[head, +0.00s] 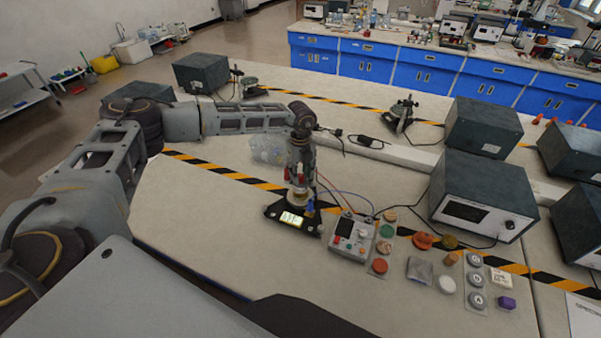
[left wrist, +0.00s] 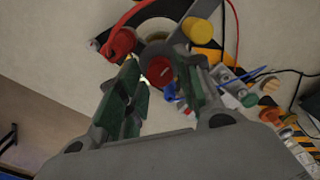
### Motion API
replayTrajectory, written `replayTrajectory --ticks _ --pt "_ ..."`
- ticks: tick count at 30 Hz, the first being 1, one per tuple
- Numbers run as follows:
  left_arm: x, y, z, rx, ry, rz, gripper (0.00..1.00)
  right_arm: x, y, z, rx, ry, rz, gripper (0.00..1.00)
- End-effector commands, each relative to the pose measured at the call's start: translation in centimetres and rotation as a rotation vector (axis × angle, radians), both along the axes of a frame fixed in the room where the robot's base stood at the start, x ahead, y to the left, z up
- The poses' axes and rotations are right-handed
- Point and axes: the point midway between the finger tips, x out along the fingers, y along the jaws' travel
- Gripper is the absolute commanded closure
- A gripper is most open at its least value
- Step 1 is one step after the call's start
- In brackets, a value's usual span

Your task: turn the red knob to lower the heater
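The red knob (left wrist: 160,70) shows in the left wrist view, in front of a pale ring-shaped part. My left gripper (left wrist: 164,82) is open, with one green-padded finger on each side of the knob. Small gaps show between knob and fingers, and I cannot tell whether either touches it. The knob cannot be made out there. I cannot tell which part is the heater. My right gripper is not in view.
A small control box (head: 350,236) with wires stands just right of the device. Several buttons and a large dark power unit (head: 480,200) lie further right. The table at front left is clear.

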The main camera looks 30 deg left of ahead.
Motion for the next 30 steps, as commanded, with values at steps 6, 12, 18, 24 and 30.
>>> replayTrajectory --ticks 6,12,18,24,30 --pt "-0.01 -0.01 -0.61 0.0 0.0 0.0 0.65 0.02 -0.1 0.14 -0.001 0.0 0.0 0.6" --pt "-0.01 0.0 -0.64 0.0 0.0 0.0 0.65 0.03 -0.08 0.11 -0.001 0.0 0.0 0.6" --pt "0.0 0.01 -0.63 0.0 0.0 0.0 0.88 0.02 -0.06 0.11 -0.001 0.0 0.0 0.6" --pt "0.0 0.01 -0.62 0.0 0.0 -0.001 0.99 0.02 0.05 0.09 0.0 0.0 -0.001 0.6" --pt "0.0 0.01 -0.67 0.0 0.0 -0.021 0.99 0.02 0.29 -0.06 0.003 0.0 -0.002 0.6"
